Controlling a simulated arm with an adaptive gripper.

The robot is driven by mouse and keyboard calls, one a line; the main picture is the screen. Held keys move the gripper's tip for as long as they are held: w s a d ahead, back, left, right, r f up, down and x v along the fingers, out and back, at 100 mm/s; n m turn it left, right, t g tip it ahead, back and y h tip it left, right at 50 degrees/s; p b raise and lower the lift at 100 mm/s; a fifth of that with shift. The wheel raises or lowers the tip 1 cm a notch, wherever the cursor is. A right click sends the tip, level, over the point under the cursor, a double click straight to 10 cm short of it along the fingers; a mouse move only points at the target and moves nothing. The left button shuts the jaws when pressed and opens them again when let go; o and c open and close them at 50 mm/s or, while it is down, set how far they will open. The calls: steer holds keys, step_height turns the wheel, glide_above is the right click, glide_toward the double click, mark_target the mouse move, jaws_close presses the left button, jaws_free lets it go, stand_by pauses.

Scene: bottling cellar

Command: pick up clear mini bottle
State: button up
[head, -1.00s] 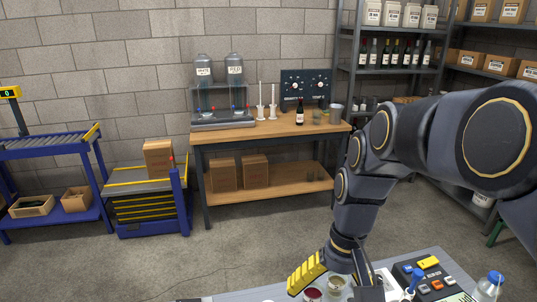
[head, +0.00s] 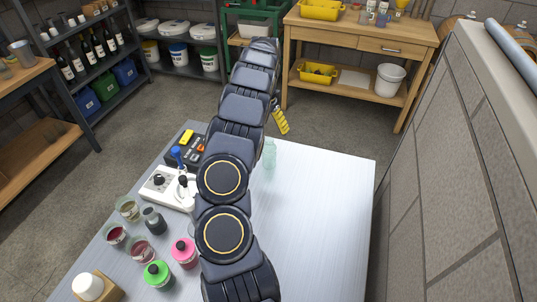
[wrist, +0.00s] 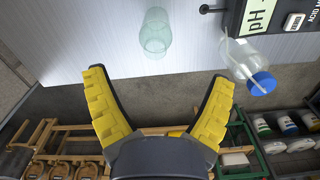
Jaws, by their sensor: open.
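A pale green, see-through small bottle (head: 270,155) stands near the far edge of the table, just right of my arm in the head view. It also shows in the wrist view (wrist: 155,35), ahead of and between the fingertips, apart from them. My gripper (wrist: 160,78) is open and empty. In the head view one yellow finger (head: 281,121) shows past the table's far edge; the rest is behind my arm. A second clear bottle with a blue cap (wrist: 247,66) is near the right finger in the wrist view. My arm probably hides it in the head view.
The grey table (head: 325,200) is bare on the right. A block wall (head: 460,170) rises at right.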

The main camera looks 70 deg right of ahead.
mark_target(269, 146)
steer(key=shift+s+d+f, duration=0.1)
steer(key=shift+s+f, duration=0.1)
steer(key=shift+f, duration=0.25)
steer(key=f, duration=0.7)
steer(key=shift+s+a, duration=0.1)
steer(key=shift+a, duration=0.15)
steer(key=c, duration=1.3)
